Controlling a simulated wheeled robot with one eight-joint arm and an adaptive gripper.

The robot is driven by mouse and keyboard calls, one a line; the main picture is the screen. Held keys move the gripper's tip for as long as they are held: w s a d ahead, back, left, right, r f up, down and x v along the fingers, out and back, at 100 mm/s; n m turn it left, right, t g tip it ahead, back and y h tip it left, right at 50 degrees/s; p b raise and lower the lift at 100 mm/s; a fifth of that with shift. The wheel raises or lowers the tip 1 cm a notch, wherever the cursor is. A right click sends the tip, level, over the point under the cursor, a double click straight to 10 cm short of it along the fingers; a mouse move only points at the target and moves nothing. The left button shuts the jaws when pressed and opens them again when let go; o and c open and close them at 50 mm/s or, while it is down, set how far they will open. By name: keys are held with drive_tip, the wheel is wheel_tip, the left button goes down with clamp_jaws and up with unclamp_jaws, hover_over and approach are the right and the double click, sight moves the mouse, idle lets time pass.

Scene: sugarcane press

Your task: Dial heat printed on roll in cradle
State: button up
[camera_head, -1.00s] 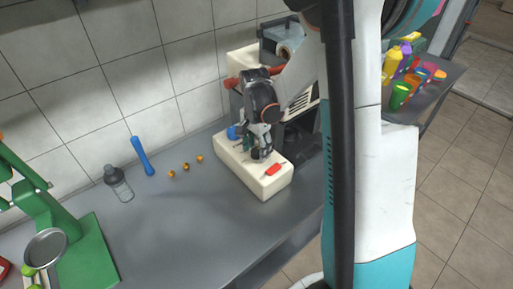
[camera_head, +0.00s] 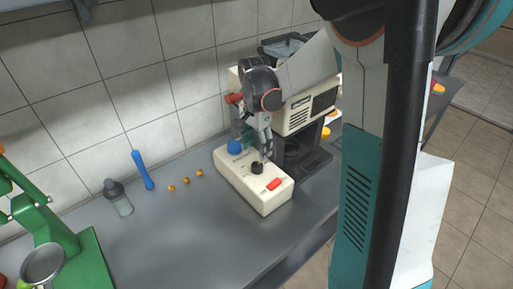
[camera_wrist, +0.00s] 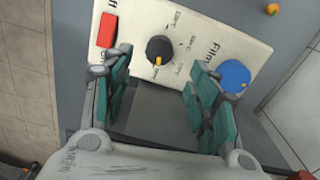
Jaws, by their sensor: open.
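The cream control box (camera_head: 255,190) stands on the grey counter. Its black dial (camera_head: 257,168) also shows in the wrist view (camera_wrist: 159,48), with a yellow pointer (camera_wrist: 158,61) and small printed marks I cannot read surely. A red switch (camera_wrist: 107,30) and a blue knob (camera_wrist: 235,76) flank the dial, and "Film" is printed near the knob. My gripper (camera_head: 266,152) is open and empty, just above the box beside the dial. In the wrist view its green pads lie apart, below the dial. The roll and its printed heat are not readable; the cradle area (camera_head: 286,45) is partly covered by my arm.
A cream machine (camera_head: 305,112) with a vent stands behind the box. Several small orange balls (camera_head: 186,181), a blue tool (camera_head: 143,170) and a bottle (camera_head: 118,198) lie or stand to the left. A green press (camera_head: 62,245) is at far left. The counter's front middle is clear.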

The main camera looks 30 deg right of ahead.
sight(257, 164)
drive_tip(key=n+p, duration=0.1)
drive_tip(key=n, duration=0.3)
drive_tip(key=shift+r, duration=0.1)
drive_tip(key=n, duration=0.3)
drive_tip(key=shift+a, duration=0.1)
drive_tip(key=n+p, duration=0.1)
drive_tip(key=n, duration=0.2)
drive_tip(key=shift+n, duration=0.3)
drive_tip(key=n, duration=0.3)
drive_tip(key=shift+n+p, duration=0.3)
wheel_tip(257, 164, down, 8)
drive_tip(key=b, duration=0.2)
drive_tip(key=shift+r+b, duration=0.15)
drive_tip(key=shift+b, duration=0.15)
drive_tip(key=c, duration=1.1)
